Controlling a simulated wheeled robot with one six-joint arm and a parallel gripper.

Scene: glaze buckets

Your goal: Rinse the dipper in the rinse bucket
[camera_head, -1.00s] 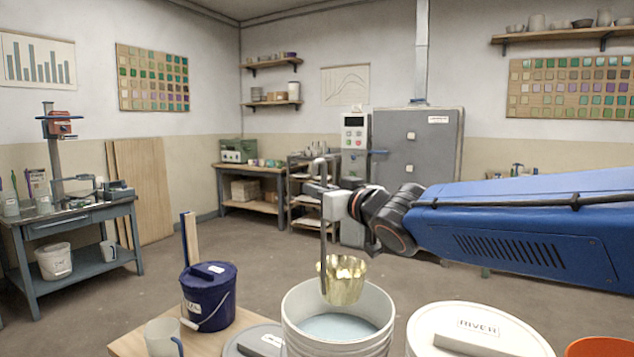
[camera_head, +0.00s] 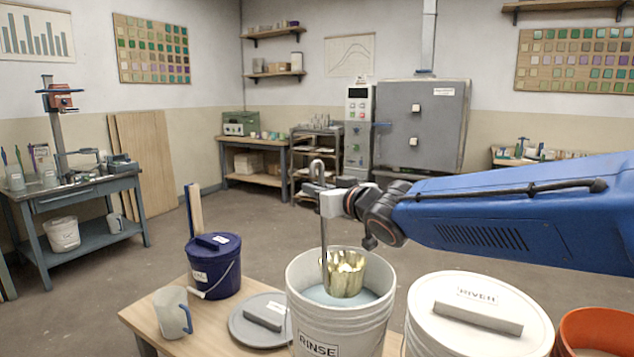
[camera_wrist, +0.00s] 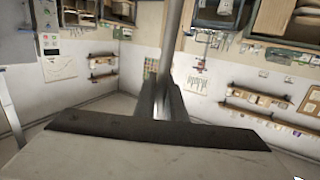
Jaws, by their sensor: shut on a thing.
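The dipper (camera_head: 346,275) is a brass-coloured cup on a long upright grey handle. My gripper (camera_head: 325,201) is shut on the handle near its hooked top; the handle also shows between the fingers in the wrist view (camera_wrist: 174,60). The white rinse bucket (camera_head: 341,328), labelled RINSE, stands open at the table's front with pale blue water (camera_head: 318,294) inside. The dipper's cup is inside the bucket's mouth, its rim about level with the bucket's far rim. Its bottom is at or close to the water; I cannot tell if it touches.
A white lidded bucket (camera_head: 440,320) labelled RIVER stands right of the rinse bucket, with an orange bucket (camera_head: 598,325) beyond. To the left are a grey lid (camera_head: 245,325), a white jug (camera_head: 172,313) and a dark blue lidded bucket (camera_head: 214,270) on the wooden table (camera_head: 140,318).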

